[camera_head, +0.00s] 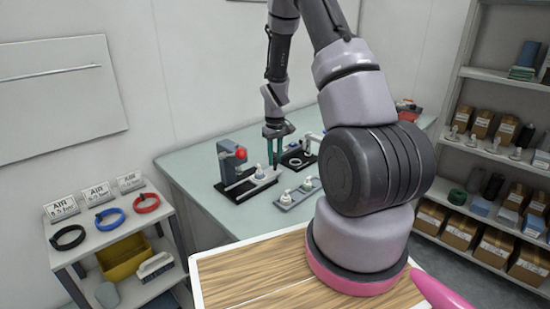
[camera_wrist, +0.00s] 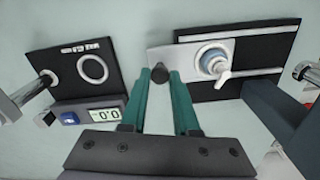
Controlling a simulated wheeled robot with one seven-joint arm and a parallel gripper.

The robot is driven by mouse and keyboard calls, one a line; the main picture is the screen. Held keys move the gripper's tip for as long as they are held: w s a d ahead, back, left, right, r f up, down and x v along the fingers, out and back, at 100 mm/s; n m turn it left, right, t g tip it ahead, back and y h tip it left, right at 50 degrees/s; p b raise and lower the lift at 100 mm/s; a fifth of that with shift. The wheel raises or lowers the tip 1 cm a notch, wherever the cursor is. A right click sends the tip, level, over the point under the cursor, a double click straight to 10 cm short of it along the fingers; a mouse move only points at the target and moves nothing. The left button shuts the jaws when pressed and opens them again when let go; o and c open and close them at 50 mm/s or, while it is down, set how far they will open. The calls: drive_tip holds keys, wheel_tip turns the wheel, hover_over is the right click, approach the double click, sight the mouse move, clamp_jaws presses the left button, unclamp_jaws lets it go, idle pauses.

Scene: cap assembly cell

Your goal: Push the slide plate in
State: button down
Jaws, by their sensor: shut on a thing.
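The slide plate (camera_wrist: 189,54) is a silver plate on a black base (camera_wrist: 270,38) with light rails in the wrist view. Its left part sticks out past the base's edge. A dark round knob (camera_wrist: 159,73) stands at the plate's outer end. My gripper (camera_wrist: 160,76) has its teal fingers on either side of this knob and is shut on it. In the head view, my gripper (camera_head: 276,158) reaches down at the plate's right end (camera_head: 268,178); the knob is hard to make out there.
A press with a red button (camera_head: 240,154) stands behind the base. A black station with a white ring (camera_wrist: 93,68) and a 0.0 display (camera_wrist: 106,115) is close on the other side. A grey tray with white parts (camera_head: 298,194) lies in front. The table's left front is clear.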

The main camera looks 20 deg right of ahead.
sight(266, 174)
drive_tip(key=a, duration=0.1)
drive_tip(key=s+a, duration=0.1)
drive_tip(key=a, duration=0.2)
drive_tip(key=shift+s, duration=0.3)
drive_tip(key=c, duration=0.7)
unclamp_jaws()
drive_tip(key=shift+o, duration=0.2)
wheel_tip(266, 174, up, 11)
drive_tip(key=shift+f, duration=0.1)
